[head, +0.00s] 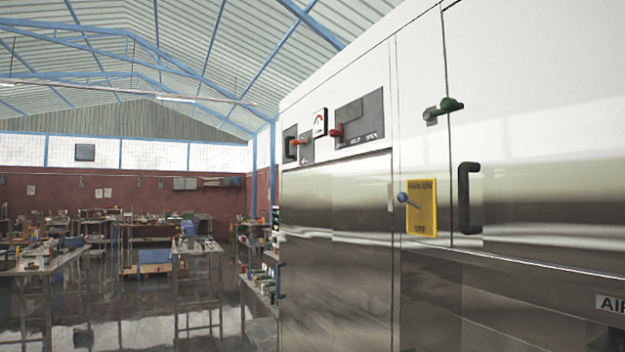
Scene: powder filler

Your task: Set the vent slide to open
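The vent slide is on a dark grey panel (374,108) high on the machine's face. Its red knob (336,131) sits at the panel's left end. The words HALF and OPEN run along the panel's lower edge to the right of the knob; the leftmost label is hidden or too small to read. Neither of my grippers is in view.
Left of the panel are a gauge (319,122) and another orange-red knob (298,142). To the right are a yellow switch plate (428,208) with a blue-tipped lever (403,197), a green latch (452,104) and a black door handle (464,198). Cluttered workbenches (198,250) stand at left.

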